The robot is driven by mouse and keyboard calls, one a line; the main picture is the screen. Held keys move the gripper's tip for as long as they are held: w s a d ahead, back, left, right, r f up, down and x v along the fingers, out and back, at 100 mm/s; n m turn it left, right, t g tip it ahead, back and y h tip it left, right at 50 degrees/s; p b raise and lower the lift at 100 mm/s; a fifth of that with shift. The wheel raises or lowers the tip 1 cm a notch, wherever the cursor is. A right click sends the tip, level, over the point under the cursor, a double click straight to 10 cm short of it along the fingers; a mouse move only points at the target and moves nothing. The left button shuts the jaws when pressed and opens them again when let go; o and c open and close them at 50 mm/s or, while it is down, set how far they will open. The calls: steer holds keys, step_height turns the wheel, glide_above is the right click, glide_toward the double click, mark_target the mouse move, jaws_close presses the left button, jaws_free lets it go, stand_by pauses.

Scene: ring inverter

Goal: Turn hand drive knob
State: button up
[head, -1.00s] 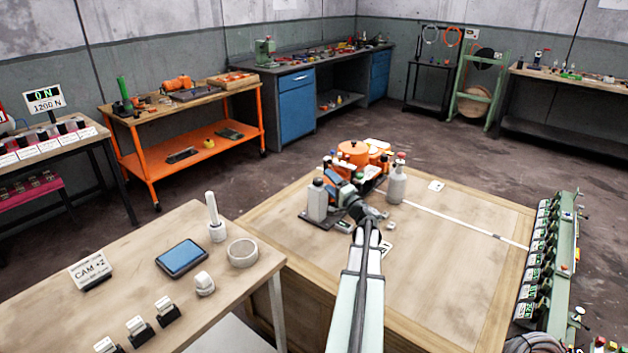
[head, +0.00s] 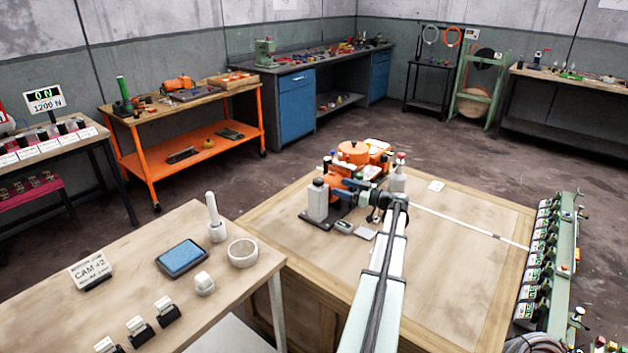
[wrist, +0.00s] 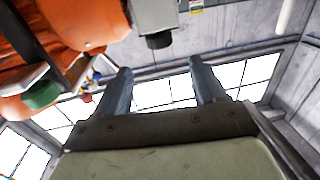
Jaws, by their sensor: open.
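The orange machine (head: 354,152) stands on the wooden bench toward its back left. My gripper (head: 348,187) is at the machine's near side, pointing left, small and partly merged with the parts behind it. In the wrist view my gripper (wrist: 160,82) has its two fingers wide apart with nothing between them. The orange body (wrist: 85,22) fills the upper left there. A grey block with a black round knob (wrist: 158,41) sits above and beyond the gap, apart from the fingers. I cannot tell whether this is the hand drive knob.
A white bottle (head: 317,201) stands left of my gripper, and another bottle (head: 397,179) stands behind my wrist. A small dark device (head: 344,227) lies in front. The right part of the wooden bench (head: 460,260) is mostly clear. A side table (head: 130,245) stands at left.

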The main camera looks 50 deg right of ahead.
mark_target(315, 178)
steer(key=w, duration=0.4)
steer(key=w+a, duration=0.1)
steer(key=w, duration=0.7)
steer(key=shift+w+a, duration=0.3)
steer(key=shift+a, duration=0.05)
steer(key=c, duration=1)
steer(key=shift+o, duration=0.2)
steer(key=shift+a+m+h, duration=0.1)
steer(key=shift+m+h, duration=0.3)
steer(key=shift+h, duration=0.3)
steer(key=shift+m+h, duration=0.4)
steer(key=shift+h, duration=0.2)
steer(key=shift+d, duration=0.2)
steer(key=o, duration=1)
steer(key=shift+c, duration=0.2)
steer(key=shift+s, duration=0.1)
